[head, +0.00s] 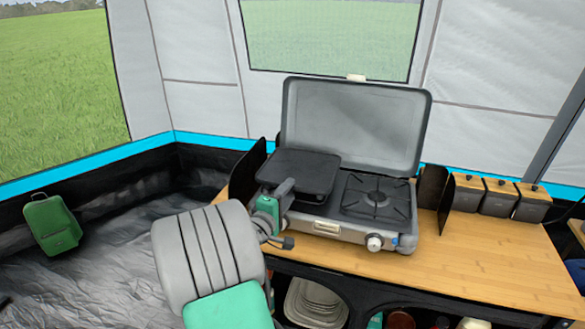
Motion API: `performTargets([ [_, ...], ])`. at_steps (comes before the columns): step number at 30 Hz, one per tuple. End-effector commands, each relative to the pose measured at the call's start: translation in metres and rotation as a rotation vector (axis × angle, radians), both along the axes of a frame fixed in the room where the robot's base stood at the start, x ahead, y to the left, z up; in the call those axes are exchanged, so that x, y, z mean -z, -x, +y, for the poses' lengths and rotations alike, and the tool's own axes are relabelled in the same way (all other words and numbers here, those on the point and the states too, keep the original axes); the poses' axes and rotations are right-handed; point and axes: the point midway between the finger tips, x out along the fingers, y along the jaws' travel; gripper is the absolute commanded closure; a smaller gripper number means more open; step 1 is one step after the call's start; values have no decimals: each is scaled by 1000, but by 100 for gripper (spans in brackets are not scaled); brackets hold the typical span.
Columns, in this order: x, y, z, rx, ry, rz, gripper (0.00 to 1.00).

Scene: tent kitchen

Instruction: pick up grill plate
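The grill plate (300,172) is a dark, flat, roughly square plate lying over the left side of the camping stove (325,228). The stove stands on a wooden counter with its grey lid (352,125) raised. My gripper (284,188) is at the front left of the stove, close to the plate's front edge. My arm and wrist hide most of the gripper and the stove's left front corner. I cannot tell whether the fingers are open or shut, or whether they touch the plate. The plate looks flat on the stove.
The right burner (375,196) with its black grate is bare. Dark wind panels flank the stove. Several wooden-lidded containers (500,197) stand at the right back. The counter (480,262) is clear at the front right. Shelves below hold dishes (315,302).

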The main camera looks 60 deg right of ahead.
Motion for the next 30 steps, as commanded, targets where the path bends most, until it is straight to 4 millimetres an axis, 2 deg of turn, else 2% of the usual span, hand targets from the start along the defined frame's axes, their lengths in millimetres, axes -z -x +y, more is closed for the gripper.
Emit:
performTargets([
  [13, -5, -3, -70, 5, -1, -2, 64],
  [20, -4, -5, -72, -1, 0, -2, 64],
  [30, -4, -5, -72, 0, -1, -2, 90],
])
